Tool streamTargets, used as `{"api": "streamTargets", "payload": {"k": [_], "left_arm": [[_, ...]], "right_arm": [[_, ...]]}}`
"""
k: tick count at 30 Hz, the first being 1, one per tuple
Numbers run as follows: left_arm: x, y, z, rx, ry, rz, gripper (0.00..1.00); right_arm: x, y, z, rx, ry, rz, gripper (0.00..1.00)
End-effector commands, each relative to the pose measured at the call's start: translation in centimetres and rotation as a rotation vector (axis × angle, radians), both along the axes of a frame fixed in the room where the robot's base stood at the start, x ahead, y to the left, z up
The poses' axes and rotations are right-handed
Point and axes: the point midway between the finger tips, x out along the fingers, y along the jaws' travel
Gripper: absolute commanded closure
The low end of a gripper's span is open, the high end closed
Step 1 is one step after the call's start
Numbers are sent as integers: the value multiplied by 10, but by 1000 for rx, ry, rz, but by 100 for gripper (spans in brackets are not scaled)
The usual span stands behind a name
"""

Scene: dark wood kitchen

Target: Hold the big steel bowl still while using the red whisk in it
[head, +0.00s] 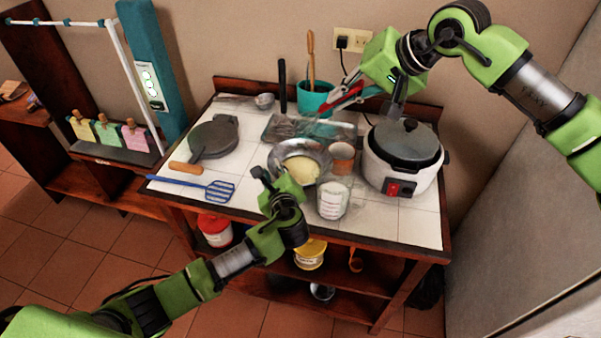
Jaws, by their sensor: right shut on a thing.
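The big steel bowl (288,150) stands on the white tiled counter, with a pale yellow mass (302,170) in it. My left gripper (261,177) is at the bowl's front left rim. I cannot tell whether it touches the rim or how far its fingers are apart. My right gripper (362,92) is above the back of the counter, right of the teal pot. It is shut on the red whisk (346,97), which is held up behind the bowl, outside it. The whisk's wire end is hard to make out against the tray.
A cooker (404,160), a brown cup (342,157) and a clear measuring jug (333,199) stand right of the bowl. A teal pot (313,100) and a tray (285,128) are behind. A pan (213,136) and a blue spatula (219,190) lie left.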

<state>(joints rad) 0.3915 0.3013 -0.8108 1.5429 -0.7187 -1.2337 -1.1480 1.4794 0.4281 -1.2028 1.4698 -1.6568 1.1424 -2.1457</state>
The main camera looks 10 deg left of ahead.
Motion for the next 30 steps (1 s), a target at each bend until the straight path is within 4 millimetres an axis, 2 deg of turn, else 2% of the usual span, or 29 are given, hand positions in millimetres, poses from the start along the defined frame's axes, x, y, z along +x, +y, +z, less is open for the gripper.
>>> {"api": "streamTargets", "payload": {"k": [7,21,25,30], "left_arm": [[-9,-5,3,-1,1,-2,76],[-87,-42,32,-2,2,-1,76],[-98,-48,37,-1,1,-2,76],[-103,-49,39,-1,1,0,76]], "right_arm": [[0,0,0,0,-1,-1,100],[0,0,0,0,-1,-1,100],[0,0,0,1,-1,0,100],[0,0,0,0,-1,-1,100]]}}
